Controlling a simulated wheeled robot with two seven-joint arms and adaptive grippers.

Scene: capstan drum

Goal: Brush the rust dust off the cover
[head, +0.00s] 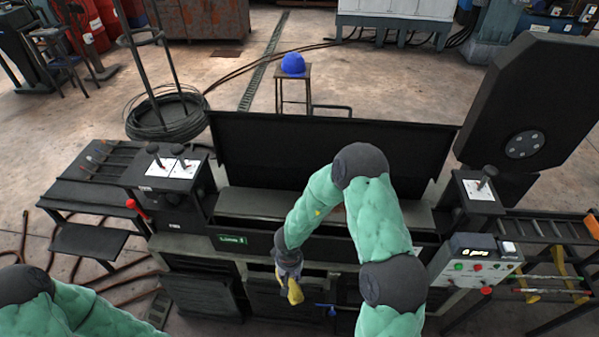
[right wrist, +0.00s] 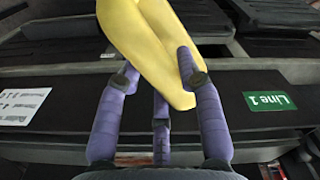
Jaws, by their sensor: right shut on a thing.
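My right gripper (head: 288,262) is low in front of the black machine, below and right of its green "Line 1" sign (head: 232,240). It is shut on a smooth yellow thing (head: 294,291). In the right wrist view the purple fingers (right wrist: 160,85) close around this yellow thing (right wrist: 155,35), which runs up out of the picture; no bristles show. A wide black panel (head: 330,145) stands upright at the back of the machine and may be the cover. I cannot make out rust dust. My right arm hides part of the machine's top. My left gripper is out of view.
A control box (head: 475,262) with coloured buttons stands at the right. Lever boxes (head: 172,170) are at the left, above a red knob (head: 137,208). A blue handle (head: 331,309) shows on the front. A large black plate (head: 530,105) rises at the right.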

